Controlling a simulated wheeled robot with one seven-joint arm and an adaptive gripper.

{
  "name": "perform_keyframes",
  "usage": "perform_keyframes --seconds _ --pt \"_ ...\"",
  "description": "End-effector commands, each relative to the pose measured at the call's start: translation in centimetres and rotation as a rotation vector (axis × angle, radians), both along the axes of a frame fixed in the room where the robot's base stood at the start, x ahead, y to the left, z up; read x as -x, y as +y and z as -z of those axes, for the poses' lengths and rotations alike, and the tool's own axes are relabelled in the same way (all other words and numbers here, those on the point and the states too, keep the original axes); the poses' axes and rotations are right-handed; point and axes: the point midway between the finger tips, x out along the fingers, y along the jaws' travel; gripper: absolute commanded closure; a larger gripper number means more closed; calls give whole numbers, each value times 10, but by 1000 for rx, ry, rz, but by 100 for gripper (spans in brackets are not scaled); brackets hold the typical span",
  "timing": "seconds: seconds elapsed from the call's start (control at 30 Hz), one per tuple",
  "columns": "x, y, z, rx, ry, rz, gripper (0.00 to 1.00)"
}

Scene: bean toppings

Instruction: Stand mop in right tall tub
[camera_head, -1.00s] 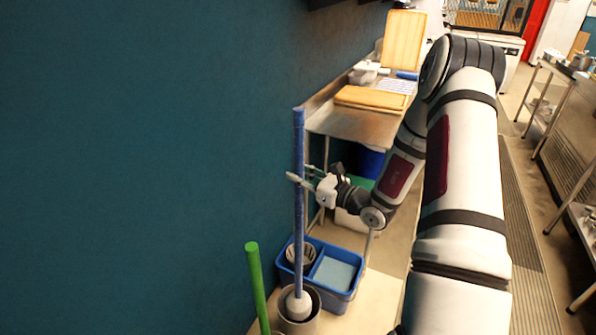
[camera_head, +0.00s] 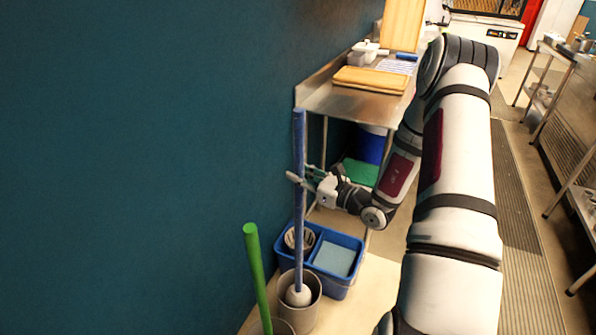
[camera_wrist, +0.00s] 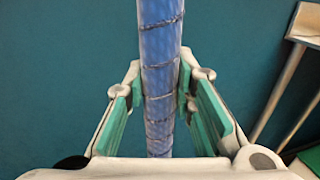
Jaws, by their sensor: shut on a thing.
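The mop has a long blue handle (camera_head: 299,230) and a white head (camera_head: 298,295). It stands nearly upright, its head within the mouth of the right tall grey tub (camera_head: 308,318). Whether the head touches the tub's bottom is hidden. My gripper (camera_head: 303,180) is shut on the handle at mid-height, beside the wall. In the wrist view the blue handle (camera_wrist: 160,50) runs between the green-padded fingers of my gripper (camera_wrist: 160,112). The left tall tub (camera_head: 284,329) is cut off by the lower edge and has a green pole (camera_head: 256,275) leaning in it.
A blue two-part bin (camera_head: 340,288) stands just behind the right tub. A steel counter (camera_head: 350,106) with boards stands further back, with a green thing (camera_head: 360,172) and a blue container beneath. A teal wall (camera_head: 130,170) closes off the left.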

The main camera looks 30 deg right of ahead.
Motion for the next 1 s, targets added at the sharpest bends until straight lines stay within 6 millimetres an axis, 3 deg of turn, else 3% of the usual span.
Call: perform_keyframes --seconds 0.4,0.93,0.97,1.0 --pt "-1 0 28 -1 -1 -1 100" --pt "0 0 34 -1 -2 -1 100" --pt "0 0 34 -1 -2 -1 74" --pt "0 0 34 -1 -2 -1 65"
